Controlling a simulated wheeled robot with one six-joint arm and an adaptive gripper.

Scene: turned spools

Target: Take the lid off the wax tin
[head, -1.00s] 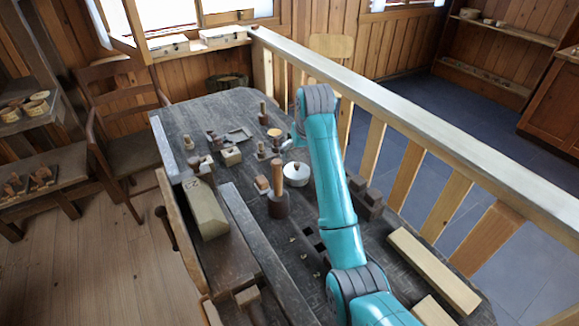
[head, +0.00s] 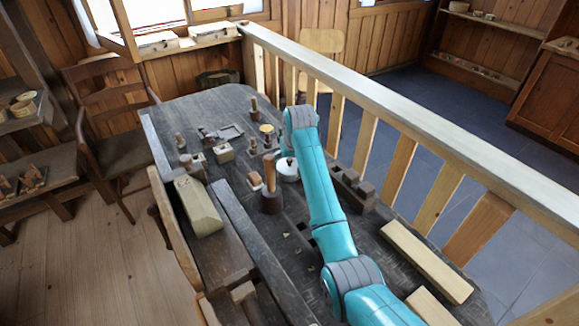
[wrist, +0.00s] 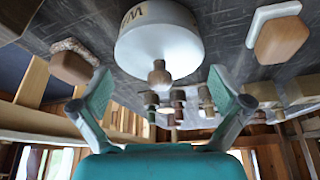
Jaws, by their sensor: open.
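The wax tin (wrist: 160,40) is a round white tin with a partly visible "W" marking and a brown wooden knob (wrist: 159,76) on its lid. In the wrist view it is at the top centre. In the head view the tin (head: 288,172) stands on the dark bench, right of a wooden mallet. My gripper (wrist: 163,95) is open and empty, its two teal fingers apart on either side of the knob's line in the wrist view. I cannot tell that either finger touches the knob. In the head view my wrist largely hides the gripper.
The mallet (head: 270,190) stands upright close left of the tin. Wooden spools and small blocks (head: 225,152) stand behind it. A dark block with hollows (head: 352,188) lies right of my arm. A wooden railing (head: 400,120) runs along the bench's right side.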

